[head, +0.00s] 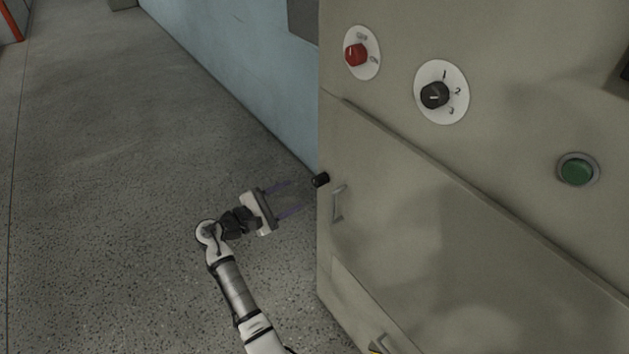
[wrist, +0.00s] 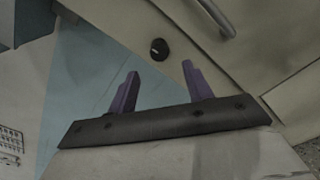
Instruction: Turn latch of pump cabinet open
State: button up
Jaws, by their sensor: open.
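The pump cabinet (head: 470,230) is a large beige-grey box on the right of the head view. Its latch is a small black knob (head: 320,180) at the left edge of the cabinet door, beside a metal handle (head: 338,203). In the wrist view the black knob (wrist: 159,49) carries a pale mark and sits ahead of the fingers, roughly between their lines. My gripper (head: 288,199) is open and empty, its two purple fingers pointing toward the knob. The fingertips (wrist: 160,68) appear apart from the knob. The knob's far side is hidden.
Above the door are a red knob (head: 356,54), a black dial (head: 434,95) marked with numbers and a green button (head: 577,170). A second handle (head: 388,343) is low on the cabinet. A blue wall (head: 225,65) runs behind. The speckled floor (head: 110,180) at left is clear.

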aim_at(314, 183)
jog(key=p+x, duration=0.1)
jog(key=x, duration=0.8)
jog(key=shift+p, duration=0.35)
jog(key=c, duration=1)
jog(key=shift+o, duration=0.2)
